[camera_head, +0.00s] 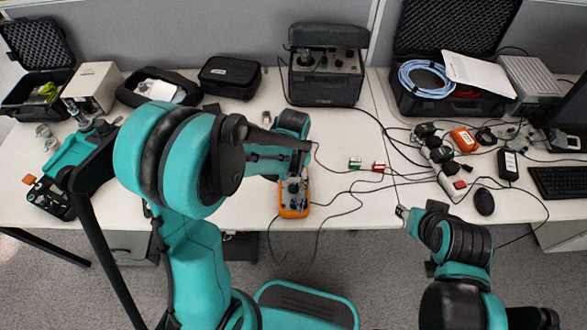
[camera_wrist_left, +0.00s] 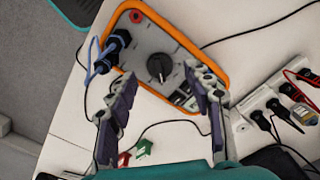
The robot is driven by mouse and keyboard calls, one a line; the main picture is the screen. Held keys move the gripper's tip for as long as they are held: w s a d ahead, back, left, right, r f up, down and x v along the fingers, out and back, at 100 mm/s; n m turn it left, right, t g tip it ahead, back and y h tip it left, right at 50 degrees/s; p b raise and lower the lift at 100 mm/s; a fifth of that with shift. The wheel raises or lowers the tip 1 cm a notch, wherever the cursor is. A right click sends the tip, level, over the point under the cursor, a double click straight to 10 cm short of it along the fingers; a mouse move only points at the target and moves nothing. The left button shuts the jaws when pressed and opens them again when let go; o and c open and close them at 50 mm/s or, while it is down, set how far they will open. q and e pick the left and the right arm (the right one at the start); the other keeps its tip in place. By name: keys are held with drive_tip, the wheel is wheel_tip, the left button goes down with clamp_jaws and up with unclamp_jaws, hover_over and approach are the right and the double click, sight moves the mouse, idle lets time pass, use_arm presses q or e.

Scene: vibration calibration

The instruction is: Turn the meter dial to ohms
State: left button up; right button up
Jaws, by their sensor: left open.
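The orange-rimmed meter (camera_head: 293,212) lies on the white table, partly covered by my left arm in the head view. The meter also fills the upper middle of the left wrist view (camera_wrist_left: 150,30). Its round black dial (camera_wrist_left: 158,67) shows clearly there, between and just beyond the fingertips of my left gripper (camera_wrist_left: 160,75). The left gripper is open, with one finger on each side of the dial and nothing between them. I cannot tell whether the fingers touch the meter. In the head view the left gripper (camera_head: 293,182) is over the meter. My right gripper (camera_head: 402,212) is near the table's front edge, away from the meter.
Black plugs with blue leads (camera_wrist_left: 112,50) sit in the meter beside the left finger. Small green and red connectors (camera_head: 366,165) lie to its right. Loose cables cross the table. A black instrument case (camera_head: 325,85) stands behind. A mouse (camera_head: 484,202) lies at right.

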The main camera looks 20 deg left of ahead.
sight(293, 185)
use_arm(q)
wheel_tip(293, 185, up, 10)
idle(0.3)
idle(0.4)
drive_tip(key=s+a+r+n+t, duration=0.2)
drive_tip(key=s+t, duration=0.1)
drive_tip(key=s, duration=0.2)
drive_tip(key=s+a+r+n+t, duration=0.2)
drive_tip(key=s+r+t, duration=0.1)
drive_tip(key=s+t, duration=0.1)
drive_tip(key=shift+s+a+r+n, duration=0.15)
drive_tip(key=shift+s+a+n, duration=0.2)
drive_tip(key=shift+s, duration=0.35)
